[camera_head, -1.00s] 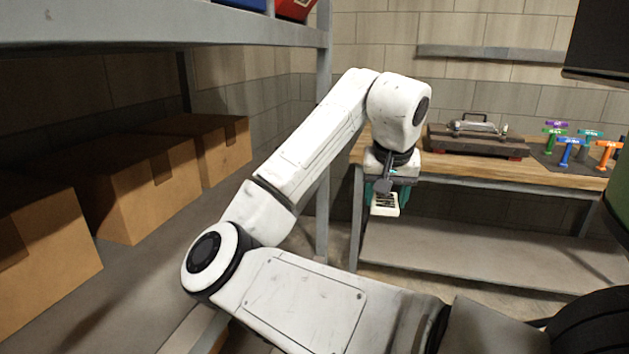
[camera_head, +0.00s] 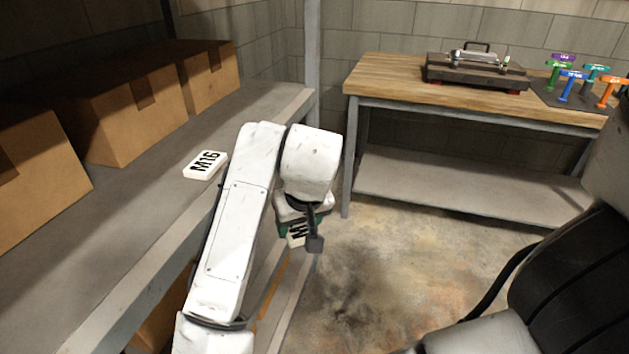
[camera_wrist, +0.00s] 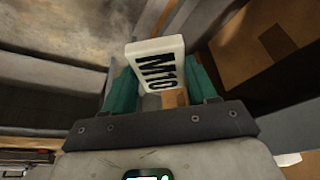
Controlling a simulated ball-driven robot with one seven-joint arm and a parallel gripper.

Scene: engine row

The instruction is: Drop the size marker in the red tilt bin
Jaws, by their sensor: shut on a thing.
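My gripper (camera_wrist: 160,92) is shut on a white size marker (camera_wrist: 157,62) with black lettering that reads like M10. Its teal fingers are on either side of the marker. In the head view, the gripper (camera_head: 296,231) hangs beside the shelf and the held marker (camera_head: 295,240) is partly hidden by my wrist. A second white marker (camera_head: 205,165), reading M16, lies flat on the grey shelf, left of my arm. The red tilt bin is not in view now.
Cardboard boxes (camera_head: 135,110) stand along the back of the grey shelf (camera_head: 130,215). A metal post (camera_head: 311,60) rises at its far end. A wooden workbench (camera_head: 390,85) holds a dark case (camera_head: 475,75) and several coloured T-handled tools (camera_head: 570,85). The floor (camera_head: 400,270) between is clear.

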